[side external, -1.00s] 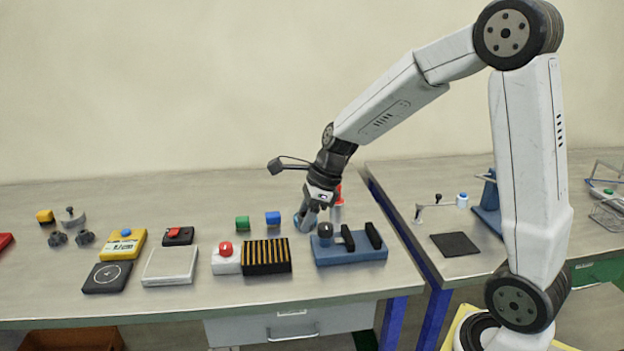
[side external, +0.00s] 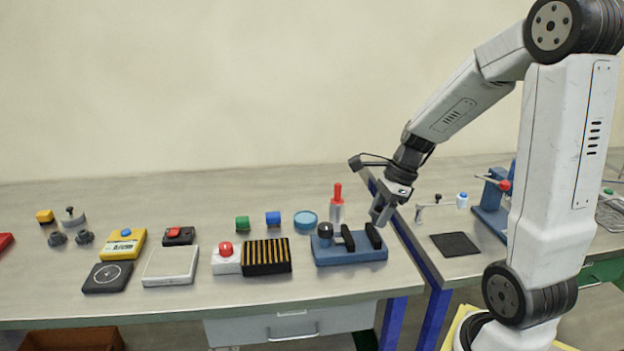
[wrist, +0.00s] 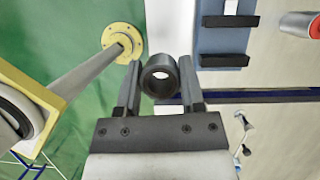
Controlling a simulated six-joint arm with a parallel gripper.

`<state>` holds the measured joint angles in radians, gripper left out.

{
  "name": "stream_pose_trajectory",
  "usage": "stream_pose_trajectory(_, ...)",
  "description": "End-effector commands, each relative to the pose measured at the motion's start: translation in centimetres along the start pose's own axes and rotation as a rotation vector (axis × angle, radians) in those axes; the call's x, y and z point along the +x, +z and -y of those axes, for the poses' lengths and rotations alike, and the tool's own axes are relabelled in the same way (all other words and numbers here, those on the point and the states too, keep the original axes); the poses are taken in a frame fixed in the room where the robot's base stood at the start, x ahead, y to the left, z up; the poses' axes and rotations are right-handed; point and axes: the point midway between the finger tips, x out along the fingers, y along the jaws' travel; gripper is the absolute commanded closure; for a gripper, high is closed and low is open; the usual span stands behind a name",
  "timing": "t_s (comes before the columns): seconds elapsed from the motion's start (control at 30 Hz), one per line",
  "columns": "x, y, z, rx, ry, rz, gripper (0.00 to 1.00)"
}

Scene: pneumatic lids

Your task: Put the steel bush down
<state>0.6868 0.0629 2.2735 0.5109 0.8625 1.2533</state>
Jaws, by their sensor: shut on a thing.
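The steel bush (wrist: 160,75) is a dark grey ring with an open bore, held between the fingertips of my gripper (wrist: 162,82) in the wrist view. In the side view my gripper (side external: 381,217) hangs in the air by the right edge of the left bench, just right of the blue fixture. The bush itself is hard to make out there, behind the fingers.
The blue fixture (side external: 350,254) with two black blocks and a dark knob stands left of my gripper. A black mat (side external: 455,244) lies on the right bench. A gap separates the benches.

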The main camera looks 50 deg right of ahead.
Motion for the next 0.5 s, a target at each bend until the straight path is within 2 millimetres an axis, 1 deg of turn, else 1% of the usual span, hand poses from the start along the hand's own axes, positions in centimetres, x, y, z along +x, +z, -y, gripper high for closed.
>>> stream_pose_trajectory(0.03,-0.4,-1.0,-0.4,0.005,-0.002,0.002,1.00)
stream_pose_trajectory(0.2,-1.2,-3.1,-1.5,-0.003,0.001,0.008,1.00)
stream_pose_trajectory(0.33,-1.5,-3.9,-2.0,-0.008,0.000,0.012,1.00)
stream_pose_trajectory(0.5,-1.6,-4.2,-2.3,-0.010,0.002,0.014,1.00)
